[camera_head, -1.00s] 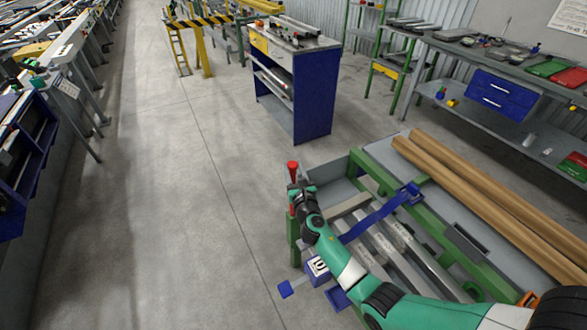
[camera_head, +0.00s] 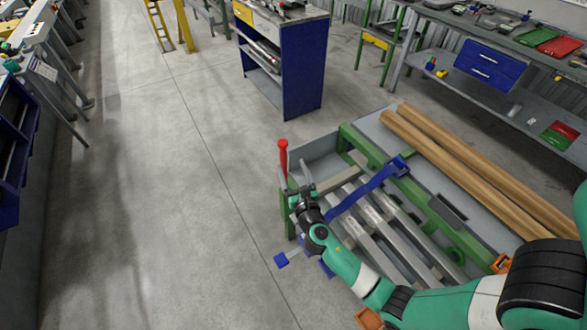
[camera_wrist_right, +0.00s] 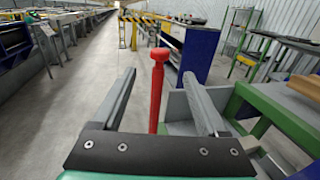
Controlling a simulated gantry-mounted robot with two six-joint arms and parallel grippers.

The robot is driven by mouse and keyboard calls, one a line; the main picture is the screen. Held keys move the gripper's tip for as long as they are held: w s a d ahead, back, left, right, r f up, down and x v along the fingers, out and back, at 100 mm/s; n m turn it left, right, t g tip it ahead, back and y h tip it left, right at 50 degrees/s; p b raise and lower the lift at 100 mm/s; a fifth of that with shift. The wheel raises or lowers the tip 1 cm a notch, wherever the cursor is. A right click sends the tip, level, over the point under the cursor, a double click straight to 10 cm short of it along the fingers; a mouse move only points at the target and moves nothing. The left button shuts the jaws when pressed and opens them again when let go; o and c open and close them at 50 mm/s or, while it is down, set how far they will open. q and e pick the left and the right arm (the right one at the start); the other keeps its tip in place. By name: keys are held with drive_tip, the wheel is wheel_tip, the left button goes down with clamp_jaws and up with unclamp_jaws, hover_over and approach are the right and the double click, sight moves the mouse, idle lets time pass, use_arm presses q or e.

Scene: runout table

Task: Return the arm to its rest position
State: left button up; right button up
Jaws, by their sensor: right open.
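My right arm reaches in from the lower right of the head view. The handle's lower end is hidden behind the gripper mount. My left gripper is not in view.
A blue strap (camera_head: 365,192) crosses grey metal bars (camera_head: 377,222) on the table. Brown tubes (camera_head: 455,150) lie along its right side. A blue cabinet (camera_head: 303,72) stands beyond. The floor (camera_head: 165,200) to the left is clear.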

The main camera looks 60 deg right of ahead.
drive_tip(key=shift+v, duration=0.8)
